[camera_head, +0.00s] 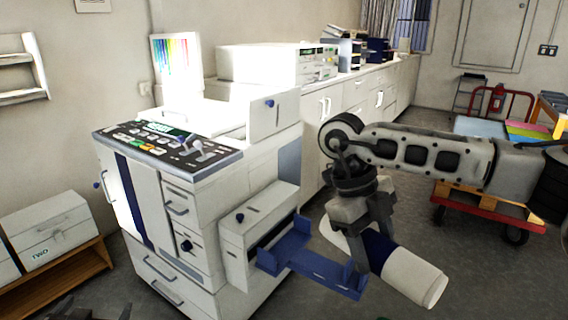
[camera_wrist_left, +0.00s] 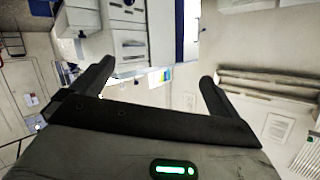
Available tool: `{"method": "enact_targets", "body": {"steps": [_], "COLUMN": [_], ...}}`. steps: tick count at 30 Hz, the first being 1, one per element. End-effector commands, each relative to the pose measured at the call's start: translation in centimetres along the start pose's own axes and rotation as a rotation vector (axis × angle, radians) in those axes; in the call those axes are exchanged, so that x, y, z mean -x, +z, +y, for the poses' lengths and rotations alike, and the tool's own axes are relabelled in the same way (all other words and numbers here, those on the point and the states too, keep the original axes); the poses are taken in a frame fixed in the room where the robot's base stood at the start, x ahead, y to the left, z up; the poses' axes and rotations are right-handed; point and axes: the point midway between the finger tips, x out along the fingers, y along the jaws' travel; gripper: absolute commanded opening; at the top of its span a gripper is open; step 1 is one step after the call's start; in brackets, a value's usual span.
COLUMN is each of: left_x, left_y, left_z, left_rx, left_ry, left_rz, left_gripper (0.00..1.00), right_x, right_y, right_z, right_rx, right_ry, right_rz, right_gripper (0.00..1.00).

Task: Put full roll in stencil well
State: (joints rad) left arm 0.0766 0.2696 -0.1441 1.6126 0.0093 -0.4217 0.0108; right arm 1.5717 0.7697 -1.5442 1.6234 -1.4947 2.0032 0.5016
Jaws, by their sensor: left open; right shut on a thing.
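The full roll (camera_head: 415,277) is white with a dark blue band around its middle. My right gripper (camera_head: 376,250) is shut on it at the band and holds it tilted, its right end lower. The roll is in front of and to the right of a blue open tray (camera_head: 305,262), which sticks out from a white unit on the printer's side and looks like the stencil well. The gripper partly hides the roll, and the tray's far inside is hidden. My left gripper (camera_wrist_left: 155,92) is open and empty in the left wrist view.
The white printer (camera_head: 185,215) with its dark control panel (camera_head: 165,145) stands left of the tray. White cabinets (camera_head: 350,95) run behind. A red cart (camera_head: 480,203) stands at the right and a boxed shelf (camera_head: 60,275) at the left. Grey floor is clear below the roll.

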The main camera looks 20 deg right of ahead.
Motion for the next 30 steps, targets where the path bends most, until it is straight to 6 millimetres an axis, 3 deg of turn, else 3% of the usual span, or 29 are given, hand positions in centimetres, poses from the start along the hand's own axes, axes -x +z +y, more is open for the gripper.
{"method": "enact_targets", "body": {"steps": [1,3,6,10,15,17,21,30], "left_x": [1.8,4.4,8.5,13.9,19.0,20.0,21.0,21.0], "left_y": [2.4,5.0,8.4,11.4,13.2,13.5,13.8,13.8], "left_z": [2.2,4.9,8.5,12.1,14.9,15.4,15.8,15.8], "left_rx": [0.014,0.035,0.072,0.124,0.179,0.191,0.203,0.203], "left_ry": [0.035,0.076,0.133,0.189,0.233,0.240,0.246,0.247], "left_rz": [-0.033,-0.071,-0.129,-0.197,-0.261,-0.274,-0.287,-0.287], "left_gripper": [1.00,1.00,1.00,1.00,0.53,0.36,0.36,0.36], "right_x": [0.1,0.1,0.1,0.1,0.0,0.0,0.0,0.0], "right_y": [0.0,0.0,0.0,0.0,0.0,0.0,0.0,0.0], "right_z": [0.0,0.0,0.0,0.0,0.0,0.0,0.0,0.0], "right_rx": [-0.005,-0.008,-0.009,-0.011,-0.013,-0.014,-0.014,-0.014], "right_ry": [-0.002,-0.006,-0.013,-0.020,-0.027,-0.029,-0.030,-0.030], "right_rz": [0.000,0.000,0.000,-0.001,-0.001,-0.001,-0.001,-0.001], "right_gripper": [0.20,0.20,0.20,0.20,0.20,0.20,0.20,0.20]}}
